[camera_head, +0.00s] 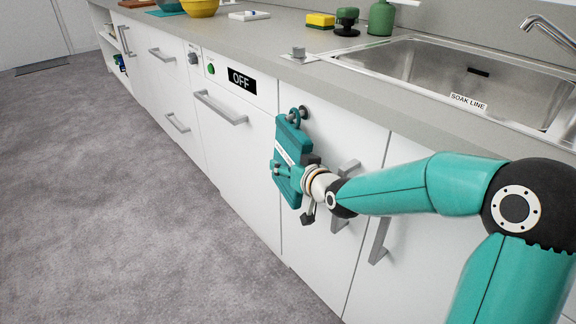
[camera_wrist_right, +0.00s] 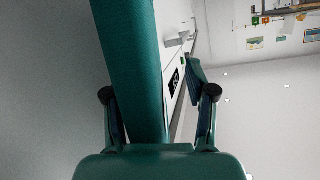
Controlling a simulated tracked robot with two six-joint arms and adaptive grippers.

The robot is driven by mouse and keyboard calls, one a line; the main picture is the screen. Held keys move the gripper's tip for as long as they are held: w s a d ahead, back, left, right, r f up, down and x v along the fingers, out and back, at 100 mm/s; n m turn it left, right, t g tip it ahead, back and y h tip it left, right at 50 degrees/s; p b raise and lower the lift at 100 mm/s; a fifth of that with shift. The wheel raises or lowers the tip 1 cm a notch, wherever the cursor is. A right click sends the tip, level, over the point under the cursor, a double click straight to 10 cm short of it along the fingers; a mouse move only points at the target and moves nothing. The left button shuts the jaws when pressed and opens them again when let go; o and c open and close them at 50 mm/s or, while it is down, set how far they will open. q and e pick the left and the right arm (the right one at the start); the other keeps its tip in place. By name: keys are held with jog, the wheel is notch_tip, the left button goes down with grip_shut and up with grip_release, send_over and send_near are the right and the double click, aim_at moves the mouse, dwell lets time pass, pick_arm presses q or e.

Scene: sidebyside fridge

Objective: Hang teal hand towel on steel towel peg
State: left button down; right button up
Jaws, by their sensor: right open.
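The teal hand towel (camera_head: 291,141) hangs against the white cabinet front below the counter. Its loop is at the steel towel peg (camera_head: 304,111) and appears to be over it. My right gripper (camera_head: 284,174) is at the lower part of the towel and is open. In the right wrist view the towel (camera_wrist_right: 130,50) is a teal slab between the fingers of my right gripper (camera_wrist_right: 158,90), close to the left finger. The right finger stands clear of it. I cannot tell whether the left finger touches it. My left gripper is not in view.
Drawer and door handles (camera_head: 220,108) stick out from the cabinet fronts, some right behind my right wrist. The counter above holds a sink (camera_head: 470,80), a yellow sponge (camera_head: 320,20), a green bottle (camera_head: 381,18) and a yellow bowl (camera_head: 200,7). The grey floor (camera_head: 120,180) at left is clear.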

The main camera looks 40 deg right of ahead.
notch_tip(320, 180, up, 10)
jog(key=shift+f, duration=0.25)
jog(key=shift+r, duration=0.2)
